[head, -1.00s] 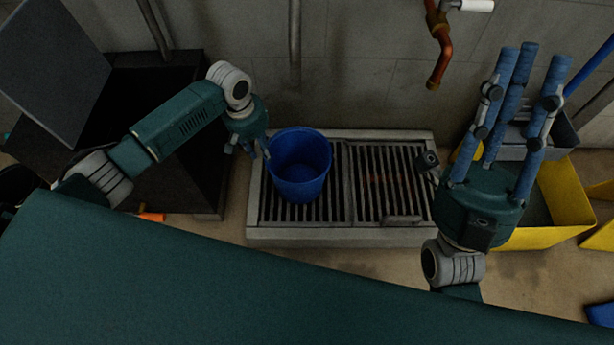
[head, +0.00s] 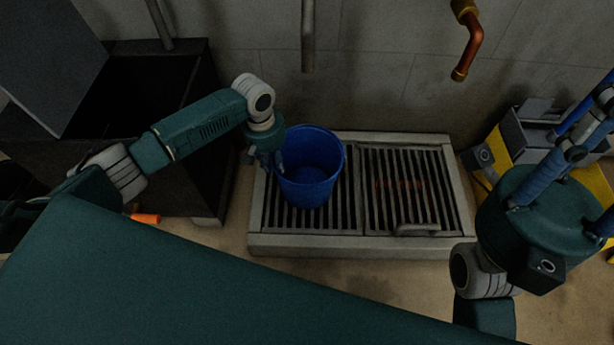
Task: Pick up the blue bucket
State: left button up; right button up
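The blue bucket (head: 310,180) stands upright on the left half of a metal floor grate (head: 420,229), its open top facing up. My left gripper (head: 271,163) is at the bucket's left side, close to or touching the rim. Its fingers point down and partly overlap the bucket's edge. I cannot tell whether they are open or closed on the rim.
A copper pipe (head: 469,48) hangs from the wall above the grate. A dark open box (head: 110,100) stands left of the grate. A yellow container (head: 492,150) with grey items is at the right. An orange object (head: 146,218) lies on the floor.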

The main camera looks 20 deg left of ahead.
pick_arm(q)
jog(key=shift+d+f, duration=0.1)
jog(key=shift+f, duration=0.7)
grip_shut()
jog(key=shift+r, duration=0.1)
